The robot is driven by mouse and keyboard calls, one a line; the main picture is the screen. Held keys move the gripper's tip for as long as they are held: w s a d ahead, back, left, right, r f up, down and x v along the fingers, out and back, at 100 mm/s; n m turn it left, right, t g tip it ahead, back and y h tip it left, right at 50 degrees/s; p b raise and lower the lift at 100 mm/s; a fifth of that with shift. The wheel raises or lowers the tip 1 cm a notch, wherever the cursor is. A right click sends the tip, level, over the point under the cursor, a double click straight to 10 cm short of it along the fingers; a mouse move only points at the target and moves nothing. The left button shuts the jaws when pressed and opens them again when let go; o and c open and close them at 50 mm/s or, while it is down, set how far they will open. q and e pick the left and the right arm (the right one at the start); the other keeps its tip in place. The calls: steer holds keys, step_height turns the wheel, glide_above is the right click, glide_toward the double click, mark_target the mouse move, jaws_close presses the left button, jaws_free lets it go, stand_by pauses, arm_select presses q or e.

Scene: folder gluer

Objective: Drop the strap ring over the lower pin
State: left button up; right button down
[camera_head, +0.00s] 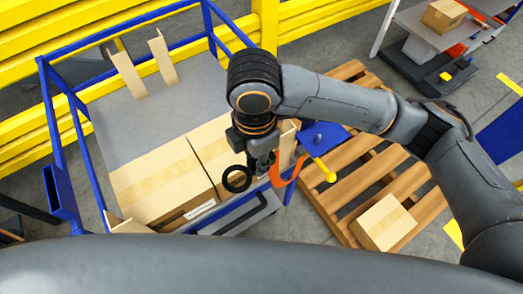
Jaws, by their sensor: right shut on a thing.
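My right gripper (260,167) points down at the front right corner of the blue-framed cart and is shut. A black ring (237,179) shows at the left of its fingertips, and an orange curved strap (288,171) shows at their right. I take these as the strap ring and its strap; the exact grip point is hidden by the fingers. A yellow pin (325,170) with a rounded end sticks out right of the strap, below a blue plate (327,136) with a small blue knob (318,138). The black ring is apart from the yellow pin. My left gripper is out of view.
Large cartons (160,180) lie on the cart (140,120), left of the gripper. A wooden pallet (345,205) with a small carton (383,222) is at the right. A yellow rail (60,50) runs behind. A grey cart (425,35) stands at the top right.

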steer(key=s+a+f+p, duration=0.1)
steer(key=s+a+f, duration=0.2)
steer(key=s+a, duration=0.3)
steer(key=a, duration=0.3)
steer(key=shift+s+a, duration=0.3)
